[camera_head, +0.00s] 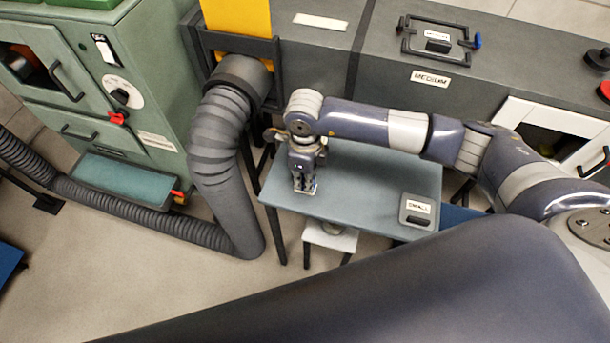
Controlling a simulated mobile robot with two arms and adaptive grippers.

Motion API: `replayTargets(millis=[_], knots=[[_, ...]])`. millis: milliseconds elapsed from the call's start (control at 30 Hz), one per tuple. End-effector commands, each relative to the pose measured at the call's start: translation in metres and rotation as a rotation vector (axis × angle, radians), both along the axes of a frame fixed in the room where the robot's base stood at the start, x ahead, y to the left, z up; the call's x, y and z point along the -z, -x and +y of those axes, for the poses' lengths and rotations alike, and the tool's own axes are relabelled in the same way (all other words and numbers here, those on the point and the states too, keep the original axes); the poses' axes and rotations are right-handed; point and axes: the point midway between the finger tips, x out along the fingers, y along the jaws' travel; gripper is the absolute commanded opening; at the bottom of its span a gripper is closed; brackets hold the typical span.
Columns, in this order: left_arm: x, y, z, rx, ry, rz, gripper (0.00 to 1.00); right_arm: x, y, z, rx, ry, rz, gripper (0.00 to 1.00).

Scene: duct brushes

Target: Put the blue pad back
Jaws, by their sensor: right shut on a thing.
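My right gripper (303,186) points down over the left part of the grey-blue table (375,175). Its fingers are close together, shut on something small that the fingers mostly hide. I cannot tell if this is the blue pad, and I cannot tell whether it touches the tabletop. No separate blue pad can be made out with certainty. A flat blue surface (460,216) shows beyond the table's right edge, partly hidden by my arm. My left gripper is not in view.
A ribbed grey duct (215,150) stands left of the table. Behind is a long dark duct marked MEDIUM (380,85). A green cabinet (155,60) and a teal-topped tray (125,180) are at left.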

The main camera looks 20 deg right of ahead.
Motion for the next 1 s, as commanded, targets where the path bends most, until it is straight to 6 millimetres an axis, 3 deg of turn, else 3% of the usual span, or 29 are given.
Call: replayTargets(millis=[67, 100, 167, 200, 633, 1000], knots=[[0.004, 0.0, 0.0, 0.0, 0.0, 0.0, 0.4, 0.004, 0.0, 0.0, 0.0, 0.0, 0.0, 0.0], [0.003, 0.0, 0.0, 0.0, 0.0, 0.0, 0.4, 0.003, 0.0, 0.0, 0.0, 0.0, 0.0, 0.17], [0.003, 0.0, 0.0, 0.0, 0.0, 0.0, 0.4, 0.002, 0.0, 0.0, 0.0, 0.0, 0.0, 0.31], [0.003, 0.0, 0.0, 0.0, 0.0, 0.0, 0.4, 0.002, 0.0, 0.0, 0.0, 0.0, 0.0, 0.33], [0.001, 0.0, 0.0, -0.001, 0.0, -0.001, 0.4, -0.006, -0.001, 0.0, 0.0, -0.001, -0.002, 0.33], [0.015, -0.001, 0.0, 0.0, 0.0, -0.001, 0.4, -0.081, -0.001, 0.0, -0.002, -0.001, -0.006, 0.33]])
